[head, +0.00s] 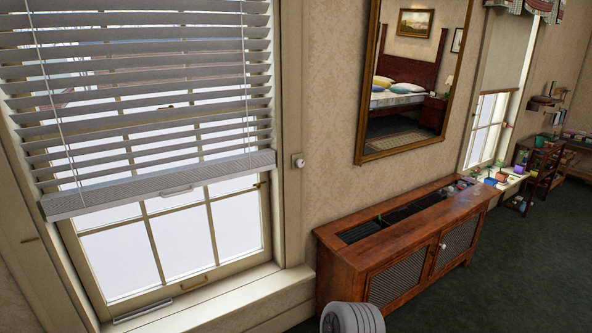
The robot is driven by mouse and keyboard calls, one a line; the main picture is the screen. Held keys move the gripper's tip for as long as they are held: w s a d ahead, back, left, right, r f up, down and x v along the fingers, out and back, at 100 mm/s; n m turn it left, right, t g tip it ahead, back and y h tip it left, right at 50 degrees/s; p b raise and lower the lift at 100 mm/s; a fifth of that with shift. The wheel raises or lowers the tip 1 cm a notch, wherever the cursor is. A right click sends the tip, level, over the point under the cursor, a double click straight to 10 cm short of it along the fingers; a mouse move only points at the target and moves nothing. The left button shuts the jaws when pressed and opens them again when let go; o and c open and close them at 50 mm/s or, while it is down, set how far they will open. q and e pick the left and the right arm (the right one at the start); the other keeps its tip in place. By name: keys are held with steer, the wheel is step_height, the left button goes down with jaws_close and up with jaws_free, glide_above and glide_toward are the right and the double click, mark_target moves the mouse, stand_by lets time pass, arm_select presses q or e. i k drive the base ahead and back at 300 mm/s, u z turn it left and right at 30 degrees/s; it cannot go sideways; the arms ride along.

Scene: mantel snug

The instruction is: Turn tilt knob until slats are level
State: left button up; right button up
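A white slatted blind (140,88) hangs over the upper part of the window at the left. Its slats look tilted, with gaps between them showing the bright outside. A bottom rail (160,184) with a small handle ends the blind above the lower panes. A small round white knob (298,161) sits on a plate on the right window frame, beside the blind's lower end. I cannot tell for sure that it is the tilt knob. Neither of my grippers shows in the head view.
A wooden cabinet (345,255) with mesh doors stands right of the window, under a framed mirror (412,80). The window sill (205,300) juts out below the panes. A chair (545,168) and potted plants are farther right. Dark carpet (530,270) is clear at the right.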

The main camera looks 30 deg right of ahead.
mark_target(300, 163)
steer(key=z, duration=0.65)
steer(key=i, duration=0.6)
steer(key=z, duration=0.55)
steer(key=i, duration=0.8)
steer(key=u, duration=0.4)
